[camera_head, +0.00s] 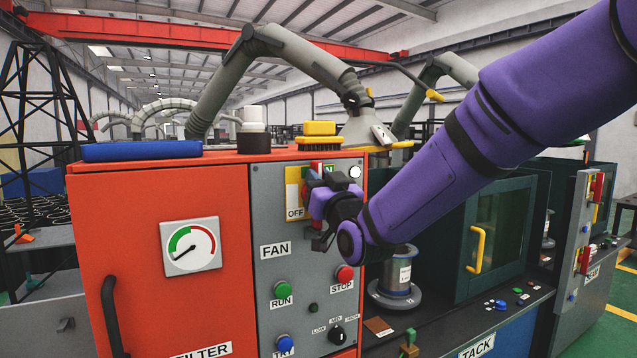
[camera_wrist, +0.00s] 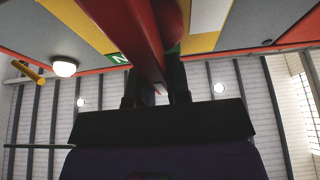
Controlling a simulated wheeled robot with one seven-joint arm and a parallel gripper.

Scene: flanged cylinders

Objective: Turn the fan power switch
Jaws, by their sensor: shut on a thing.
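The fan power switch has a yellow plate (camera_head: 293,190) with an OFF label at its lower left and a green label, partly hidden, at its top. Its red handle (camera_head: 316,166) shows just above my gripper in the head view. My purple gripper (camera_head: 318,188) is at the switch, covering much of it. In the wrist view the red handle (camera_wrist: 138,42) runs down to between my dark fingers (camera_wrist: 156,88), which are shut on it.
Below the switch on the grey panel are a FAN label (camera_head: 275,251), a green RUN button (camera_head: 283,290), a red STOP button (camera_head: 345,274) and a black knob (camera_head: 337,335). A yellow brush (camera_head: 320,133) and a dark jar (camera_head: 253,138) stand on the cabinet top.

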